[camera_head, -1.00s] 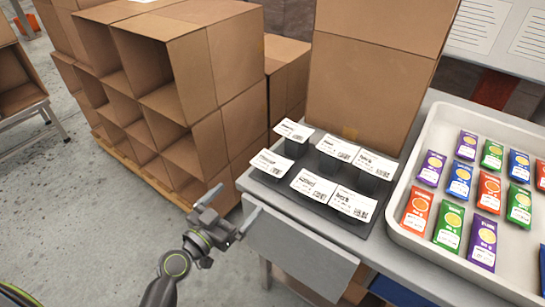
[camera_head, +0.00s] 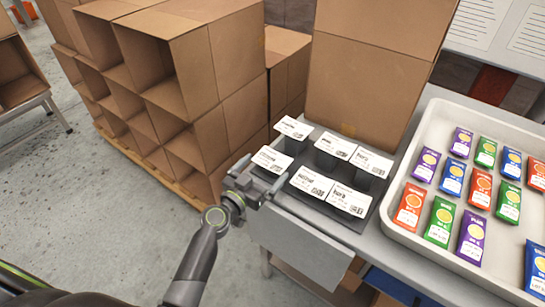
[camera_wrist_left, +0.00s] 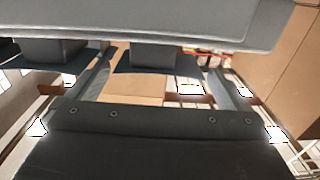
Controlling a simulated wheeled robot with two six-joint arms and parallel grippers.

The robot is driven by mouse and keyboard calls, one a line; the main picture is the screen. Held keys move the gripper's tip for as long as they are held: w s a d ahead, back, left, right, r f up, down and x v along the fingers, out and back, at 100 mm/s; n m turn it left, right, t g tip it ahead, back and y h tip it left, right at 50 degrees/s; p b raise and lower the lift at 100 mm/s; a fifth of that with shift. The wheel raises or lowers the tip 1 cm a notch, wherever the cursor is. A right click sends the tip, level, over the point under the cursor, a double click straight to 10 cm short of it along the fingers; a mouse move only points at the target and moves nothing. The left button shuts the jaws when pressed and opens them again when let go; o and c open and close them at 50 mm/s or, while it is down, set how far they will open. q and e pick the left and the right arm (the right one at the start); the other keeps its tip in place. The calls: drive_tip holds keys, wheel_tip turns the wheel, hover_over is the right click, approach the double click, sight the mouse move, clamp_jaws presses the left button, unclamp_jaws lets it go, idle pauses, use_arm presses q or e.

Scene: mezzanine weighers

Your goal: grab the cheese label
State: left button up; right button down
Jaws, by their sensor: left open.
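Several white labels stand on small dark holders in two rows on a dark board (camera_head: 326,212) at the left end of the table. The front row holds a left label (camera_head: 272,159), a middle label (camera_head: 311,181) and a right label (camera_head: 348,200). The back row holds a left label (camera_head: 293,128), a middle label (camera_head: 335,144) and a right label (camera_head: 371,161). Their print is too small for me to tell which is the cheese label. My left gripper (camera_head: 260,173) is open and empty, beside the front-left label at the board's edge. My right gripper is not in view.
A pale tray (camera_head: 399,226) of colourful packets stands on the right of the table. A large cardboard box (camera_head: 372,85) stands behind the labels. Stacked open boxes (camera_head: 190,75) rise to the left.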

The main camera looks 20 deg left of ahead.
use_arm(q)
drive_tip(key=c, duration=0.7)
